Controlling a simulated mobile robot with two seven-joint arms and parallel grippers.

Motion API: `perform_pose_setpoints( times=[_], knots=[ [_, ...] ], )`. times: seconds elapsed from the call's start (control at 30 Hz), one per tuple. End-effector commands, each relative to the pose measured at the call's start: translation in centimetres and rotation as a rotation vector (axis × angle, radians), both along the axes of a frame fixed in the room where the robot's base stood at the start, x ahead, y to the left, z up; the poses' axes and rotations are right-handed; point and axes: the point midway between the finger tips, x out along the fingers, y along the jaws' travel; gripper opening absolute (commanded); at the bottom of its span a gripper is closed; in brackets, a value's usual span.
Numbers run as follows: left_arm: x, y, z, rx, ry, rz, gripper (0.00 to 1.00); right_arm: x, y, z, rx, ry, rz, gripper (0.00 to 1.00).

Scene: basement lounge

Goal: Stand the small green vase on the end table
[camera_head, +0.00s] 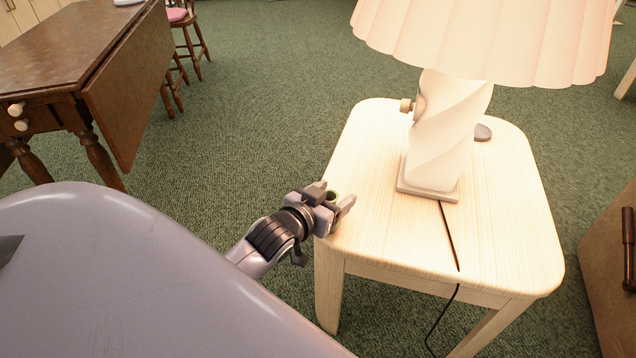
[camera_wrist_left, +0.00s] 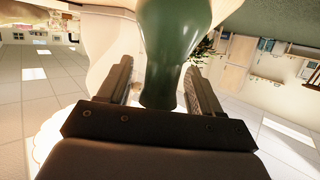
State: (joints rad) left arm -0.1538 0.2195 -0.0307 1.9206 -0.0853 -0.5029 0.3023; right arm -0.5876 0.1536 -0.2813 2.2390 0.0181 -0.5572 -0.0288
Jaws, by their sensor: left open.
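The small green vase (camera_head: 333,195) shows only as a green rim by my left gripper at the left edge of the end table (camera_head: 500,215). The rest of it is hidden there by the gripper. In the left wrist view the dark green vase (camera_wrist_left: 172,45) is between the two fingers, with a visible gap on the right side. My left gripper (camera_head: 340,206) is open, its fingers on either side of the vase. I cannot tell whether the vase's base touches the tabletop. My right gripper is not in view.
A lamp with a white twisted base (camera_head: 450,135) and pleated shade (camera_head: 490,35) stands on the end table. Its cord (camera_head: 448,235) runs over the front edge. A dark wooden drop-leaf table (camera_head: 75,50) stands at left.

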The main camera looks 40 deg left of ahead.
Motion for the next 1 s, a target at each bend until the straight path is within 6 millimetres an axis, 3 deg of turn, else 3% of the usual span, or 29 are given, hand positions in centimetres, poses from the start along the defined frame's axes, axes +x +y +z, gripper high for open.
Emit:
perform_pose_setpoints(
  times=[0.2, 0.6, 0.87, 0.93, 1.0],
  knots=[
    [-2.9, -0.2, 1.0, -0.001, 0.003, 0.000, 0.65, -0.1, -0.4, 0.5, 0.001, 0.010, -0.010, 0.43],
    [-8.9, -0.4, 2.8, -0.001, 0.004, 0.001, 0.65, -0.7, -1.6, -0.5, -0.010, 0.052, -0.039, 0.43],
    [-10.9, -0.5, 3.3, 0.000, 0.003, 0.000, 0.65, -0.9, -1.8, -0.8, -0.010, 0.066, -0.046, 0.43],
    [-11.2, -1.0, 3.0, -0.001, 0.013, -0.011, 0.65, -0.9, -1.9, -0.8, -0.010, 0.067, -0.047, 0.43],
    [-11.8, -2.8, 1.8, -0.005, 0.053, -0.053, 0.65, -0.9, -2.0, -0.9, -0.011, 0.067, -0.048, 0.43]
  ],
)
